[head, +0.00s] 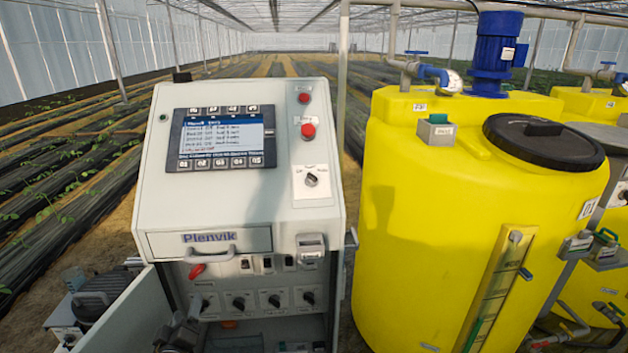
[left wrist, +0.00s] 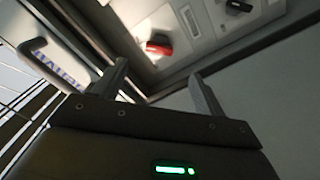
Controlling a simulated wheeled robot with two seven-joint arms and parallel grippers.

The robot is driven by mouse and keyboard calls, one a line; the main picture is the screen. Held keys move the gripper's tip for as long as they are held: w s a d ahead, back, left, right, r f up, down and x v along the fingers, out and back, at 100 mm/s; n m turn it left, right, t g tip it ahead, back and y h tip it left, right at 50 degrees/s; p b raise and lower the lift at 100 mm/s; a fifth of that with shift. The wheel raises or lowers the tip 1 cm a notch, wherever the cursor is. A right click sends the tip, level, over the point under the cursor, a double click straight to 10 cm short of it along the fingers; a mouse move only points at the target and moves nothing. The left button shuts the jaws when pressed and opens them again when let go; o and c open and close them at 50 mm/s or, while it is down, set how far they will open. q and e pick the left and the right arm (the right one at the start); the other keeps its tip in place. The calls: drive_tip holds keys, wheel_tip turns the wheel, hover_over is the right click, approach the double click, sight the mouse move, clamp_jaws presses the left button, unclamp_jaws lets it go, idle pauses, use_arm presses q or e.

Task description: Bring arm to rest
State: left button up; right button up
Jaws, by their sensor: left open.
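My left gripper (head: 186,314) shows small and dark at the bottom of the head view, in front of the lower left of the grey control cabinet (head: 240,200). In the left wrist view its two fingers (left wrist: 158,72) stand wide apart with nothing between them. A red handle (head: 197,271) on the cabinet's lower panel is just above the gripper in the head view. The red handle also shows beyond the fingertips in the left wrist view (left wrist: 158,48), apart from them. My right gripper is in neither view.
An open cabinet door (head: 125,318) stands to the left of the gripper. Knobs and switches (head: 240,302) line the lower panel; a drawer handle (head: 210,254) juts out above. A yellow tank (head: 440,230) stands close on the right. Pumps (head: 95,295) sit at the lower left.

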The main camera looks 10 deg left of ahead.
use_arm(q)
drive_tip(key=s+d+f+m+g+h, duration=0.1)
drive_tip(key=s+d+f+m+g, duration=0.15)
drive_tip(key=f, duration=0.85)
drive_tip(key=s+d+f+m+g+h, duration=0.2)
drive_tip(key=s+d+f+m, duration=0.15)
drive_tip(key=f, duration=0.75)
drive_tip(key=s+d+f+m+g+h, duration=0.1)
drive_tip(key=s+d+f+m+g, duration=0.2)
drive_tip(key=f, duration=0.8)
drive_tip(key=s+d+f+m+g+h, duration=0.2)
drive_tip(key=s+d+f+m+g, duration=0.25)
drive_tip(key=s+f, duration=0.9)
drive_tip(key=s+f+g, duration=0.2)
drive_tip(key=s+f, duration=0.1)
drive_tip(key=s, duration=0.7)
drive_tip(key=s+f+m+g, duration=0.1)
drive_tip(key=s+f+g, duration=0.1)
drive_tip(key=s, duration=0.8)
drive_tip(key=shift+d+f, duration=0.35)
drive_tip(key=shift+f, duration=0.55)
drive_tip(key=shift+m, duration=0.25)
